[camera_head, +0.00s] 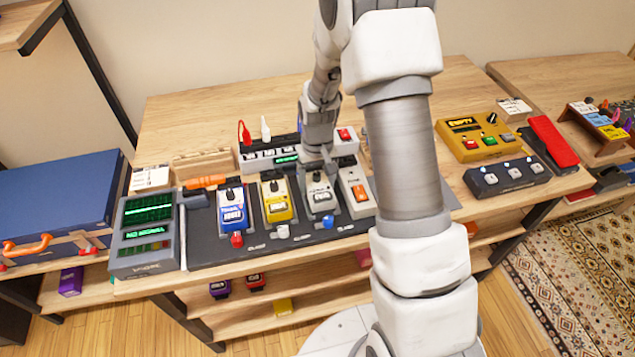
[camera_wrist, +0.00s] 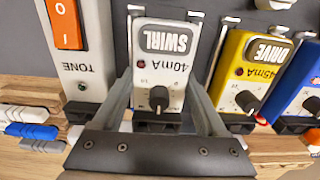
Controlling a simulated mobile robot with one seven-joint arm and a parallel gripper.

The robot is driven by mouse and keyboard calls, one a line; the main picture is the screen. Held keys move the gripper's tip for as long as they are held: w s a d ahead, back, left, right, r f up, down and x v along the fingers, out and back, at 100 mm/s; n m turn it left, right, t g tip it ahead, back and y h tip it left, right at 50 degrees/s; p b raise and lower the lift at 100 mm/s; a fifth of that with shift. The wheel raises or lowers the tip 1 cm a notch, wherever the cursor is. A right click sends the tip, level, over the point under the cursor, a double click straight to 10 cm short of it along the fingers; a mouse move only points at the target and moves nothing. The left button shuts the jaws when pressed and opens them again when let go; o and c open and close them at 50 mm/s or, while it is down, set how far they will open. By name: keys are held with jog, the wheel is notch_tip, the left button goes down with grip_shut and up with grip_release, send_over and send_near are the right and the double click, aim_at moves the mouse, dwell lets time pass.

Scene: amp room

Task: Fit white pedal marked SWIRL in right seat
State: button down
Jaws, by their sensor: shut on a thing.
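The white SWIRL pedal (camera_head: 320,196) is at the third place from the left on the dark pedalboard (camera_head: 205,245). It also shows in the wrist view (camera_wrist: 150,75), its label upside down there. My gripper (camera_head: 318,168) is shut on this pedal, one finger along each side. The pedal stands between the yellow DRIVE pedal (camera_head: 276,203) and the white TONE pedal (camera_head: 357,192) with an orange switch. It looks roughly in line with them. I cannot tell whether its underside touches the board, and its seat beneath is hidden.
A blue pedal (camera_head: 232,212) stands left of the yellow one. A grey NO SIGNAL unit (camera_head: 146,236) is at the board's left. A white unit (camera_head: 262,158) with cables stands behind. A yellow EMPTY box (camera_head: 472,136) and a dark footswitch (camera_head: 507,176) lie to the right.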

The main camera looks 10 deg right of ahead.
jog(key=shift+s+f+b, duration=0.25)
jog(key=shift+f+b, duration=0.05)
jog(key=shift+f, duration=0.2)
dwell(0.5)
jog(key=shift+c, duration=0.3)
grip_release()
jog(key=shift+c, duration=1.1)
jog(key=shift+w+r+p, duration=0.15)
jog(key=shift+r+p, duration=0.5)
jog(key=shift+r, duration=0.15)
jog(key=shift+w+r+p, duration=0.1)
jog(key=shift+r+p, duration=1.65)
jog(key=shift+r, duration=1.1)
